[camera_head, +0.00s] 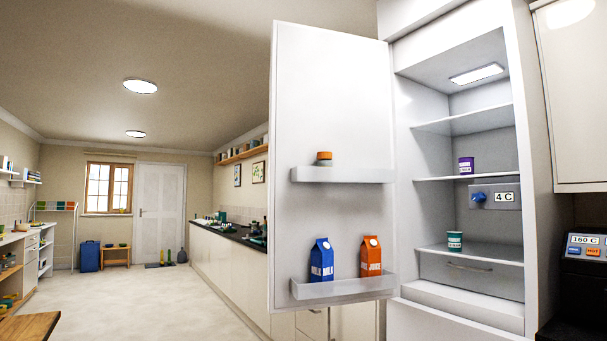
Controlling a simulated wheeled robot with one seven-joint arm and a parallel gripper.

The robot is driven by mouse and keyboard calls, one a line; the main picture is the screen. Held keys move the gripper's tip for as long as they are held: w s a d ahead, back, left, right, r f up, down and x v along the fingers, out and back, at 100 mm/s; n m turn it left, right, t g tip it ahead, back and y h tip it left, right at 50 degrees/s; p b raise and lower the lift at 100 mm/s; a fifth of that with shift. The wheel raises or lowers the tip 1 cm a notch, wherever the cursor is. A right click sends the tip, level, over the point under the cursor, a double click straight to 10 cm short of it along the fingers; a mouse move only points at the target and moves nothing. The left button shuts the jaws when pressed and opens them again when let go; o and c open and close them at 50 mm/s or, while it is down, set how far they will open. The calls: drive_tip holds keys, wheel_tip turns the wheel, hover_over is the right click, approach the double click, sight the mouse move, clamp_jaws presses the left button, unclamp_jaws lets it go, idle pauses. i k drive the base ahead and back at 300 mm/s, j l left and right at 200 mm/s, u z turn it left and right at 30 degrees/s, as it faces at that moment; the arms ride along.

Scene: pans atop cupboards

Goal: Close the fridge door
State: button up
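The fridge door (335,110) stands wide open, swung out to the left of the fridge, with its inner side facing me. Its upper door shelf (343,175) holds a small orange-lidded jar (324,158). Its lower door shelf (345,288) holds a blue milk carton (321,261) and an orange carton (371,257). The fridge interior (425,115) is lit and shows several shelves. A purple tub (466,166) stands on a middle shelf and a green tub (455,241) on a lower one. My gripper is not in view.
A dark appliance with a display (586,247) stands right of the fridge. A long counter (230,258) runs behind the door. A wooden table corner (28,327) is at lower left. The floor (140,305) between is clear.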

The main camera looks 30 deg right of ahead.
sight(330, 90)
drive_tip(key=i+u, duration=0.25)
drive_tip(key=i, duration=1.85)
drive_tip(key=i+j+z, duration=0.15)
drive_tip(key=i, duration=0.65)
drive_tip(key=i+z, duration=0.2)
drive_tip(key=z, duration=3.1)
drive_tip(key=k+j+z, duration=0.1)
drive_tip(key=j, duration=0.15)
